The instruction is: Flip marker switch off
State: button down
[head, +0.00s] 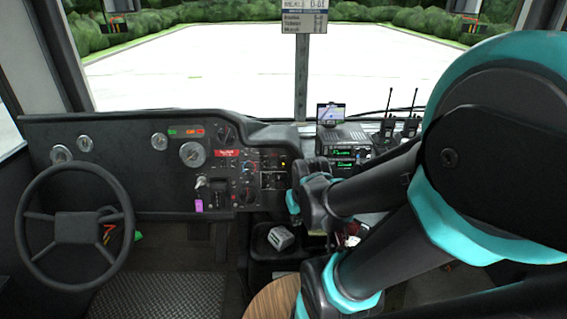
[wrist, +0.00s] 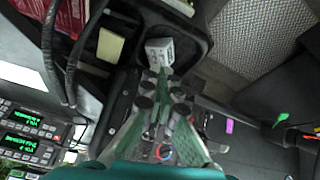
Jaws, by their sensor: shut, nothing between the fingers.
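The switch panel (head: 272,172) is on the black dashboard, right of the gauges, with small switches, knobs and a yellow light at its right side. I cannot tell which one is the marker switch; the labels are too small to read. In the wrist view my gripper (wrist: 164,82) is shut and empty, its green-sided fingers together. Part of the panel with a red-and-blue ringed knob (wrist: 165,152) shows behind the fingers, which hide much of it. In the head view my wrist is just right of the panel and the fingertips cannot be made out. Contact with a switch cannot be told.
The steering wheel (head: 76,228) is at the left. Radios with green displays (head: 342,152) and handheld radios (head: 387,130) stand right of the panel. A black tray (head: 262,250) holding a light grey box (head: 281,238) is below. A purple tag (head: 198,205) hangs from the dashboard.

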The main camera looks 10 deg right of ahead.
jog(key=w+r+n, duration=0.7)
jog(key=w, duration=0.3)
jog(key=w+d+r+n+g, duration=0.1)
jog(key=w+r+n, duration=0.6)
jog(key=w, duration=0.4)
jog(key=shift+w+r+n+h, duration=0.2)
jog(key=shift+r+n+h, duration=0.1)
jog(key=shift+n, duration=0.2)
jog(key=shift+f, duration=0.15)
send_near(283, 163)
jog(key=s+f, duration=0.3)
jog(key=f, duration=0.1)
jog(key=shift+w+d+f, duration=0.1)
jog(key=shift+w+f, duration=0.3)
jog(key=shift+w, duration=0.25)
jog(key=shift+w+f, duration=0.35)
jog(key=shift+w, duration=0.3)
jog(key=shift+w+d+f, duration=0.1)
jog(key=shift+w+f, duration=0.3)
jog(key=shift+w, duration=0.3)
jog(key=shift+w, duration=0.45)
jog(key=shift+s, duration=0.1)
jog(key=shift+r, duration=0.1)
